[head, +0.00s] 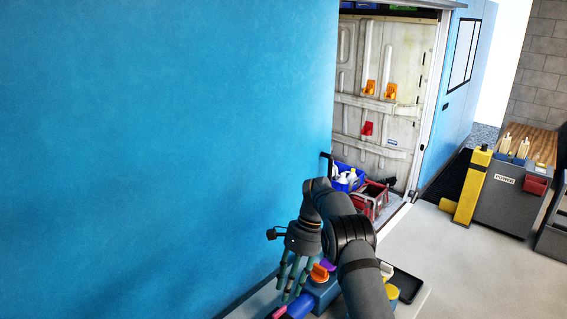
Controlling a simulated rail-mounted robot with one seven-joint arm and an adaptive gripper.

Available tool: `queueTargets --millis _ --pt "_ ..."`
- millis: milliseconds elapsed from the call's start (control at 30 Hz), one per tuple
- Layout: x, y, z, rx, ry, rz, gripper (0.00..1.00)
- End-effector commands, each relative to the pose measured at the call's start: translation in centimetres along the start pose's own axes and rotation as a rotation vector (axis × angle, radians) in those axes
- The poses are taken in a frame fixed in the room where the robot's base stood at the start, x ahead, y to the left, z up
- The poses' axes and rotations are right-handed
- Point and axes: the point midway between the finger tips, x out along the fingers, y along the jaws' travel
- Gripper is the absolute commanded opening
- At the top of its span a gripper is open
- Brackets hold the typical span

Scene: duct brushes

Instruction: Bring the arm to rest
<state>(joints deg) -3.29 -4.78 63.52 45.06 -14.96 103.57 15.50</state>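My gripper (292,292) hangs fingers down from my dark grey arm, at the lower middle of the head view. It is in front of the blue wall and over the left end of a low surface with coloured items. My forearm hides part of the surface.
An orange item (319,273) and a black tray (406,285) are close to my arm. A blue wall (160,150) fills the left. Beyond the arm, a red crate (371,200) and a blue caddy (347,178) stand in a doorway. A grey cabinet (505,200) is right. Open floor lies between.

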Motion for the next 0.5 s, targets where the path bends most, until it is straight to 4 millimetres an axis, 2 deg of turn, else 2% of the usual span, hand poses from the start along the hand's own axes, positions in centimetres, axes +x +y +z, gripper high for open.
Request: queueTargets --millis 33,367,500 --pt "1.1 0.2 0.2 -0.001 -0.007 0.01 0.36" --pt "7.4 0.2 0.3 0.001 -0.008 0.01 0.36" --pt "7.2 0.3 0.2 0.131 -0.004 -0.049 0.36"
